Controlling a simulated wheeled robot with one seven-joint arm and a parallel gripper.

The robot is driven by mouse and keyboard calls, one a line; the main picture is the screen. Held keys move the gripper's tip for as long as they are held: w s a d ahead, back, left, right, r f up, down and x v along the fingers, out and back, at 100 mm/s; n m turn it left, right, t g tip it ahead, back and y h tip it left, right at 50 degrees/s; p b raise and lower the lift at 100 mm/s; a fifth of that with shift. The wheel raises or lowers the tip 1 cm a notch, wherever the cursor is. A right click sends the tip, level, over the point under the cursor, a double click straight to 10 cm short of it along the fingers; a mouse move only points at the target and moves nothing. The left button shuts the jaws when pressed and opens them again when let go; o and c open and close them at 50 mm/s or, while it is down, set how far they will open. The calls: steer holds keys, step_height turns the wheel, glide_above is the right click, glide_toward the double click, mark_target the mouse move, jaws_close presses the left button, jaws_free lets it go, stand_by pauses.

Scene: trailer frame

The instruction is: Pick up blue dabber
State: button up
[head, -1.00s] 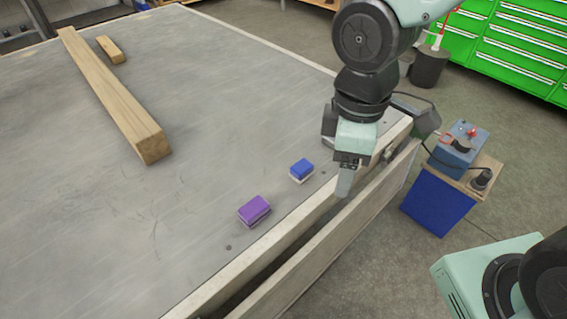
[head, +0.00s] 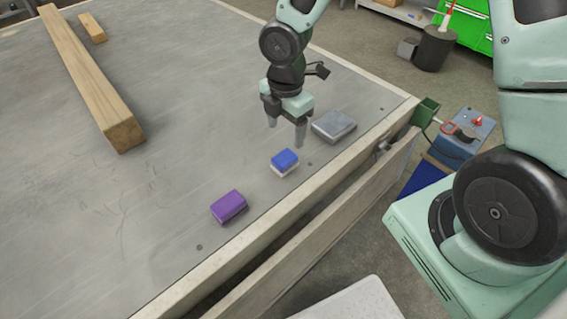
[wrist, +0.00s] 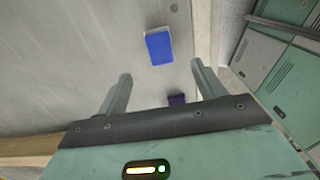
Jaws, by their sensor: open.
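The blue dabber (head: 285,159) is a small block with a blue top and a pale base. It lies on the grey trailer bed near the bed's right edge. In the wrist view the blue dabber (wrist: 158,46) is ahead of the fingertips, between their lines and apart from them. My gripper (head: 286,134) is open and empty, above the bed and just behind the dabber in the head view. Its two fingers point down. My gripper also shows in the wrist view (wrist: 160,78) with its fingers wide apart.
A purple block (head: 229,207) lies to the front left of the dabber. A grey flat block (head: 334,125) lies to its back right. A long wooden beam (head: 85,75) and a short wooden piece (head: 92,28) lie at the left. The pale bed edge (head: 300,185) runs along the right.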

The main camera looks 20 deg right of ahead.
mark_target(284, 157)
step_height(284, 157, down, 11)
steer(key=shift+a+r+b, duration=0.1)
steer(key=shift+r+b, duration=0.1)
steer(key=shift+b, duration=0.75)
steer(key=c, duration=1.1)
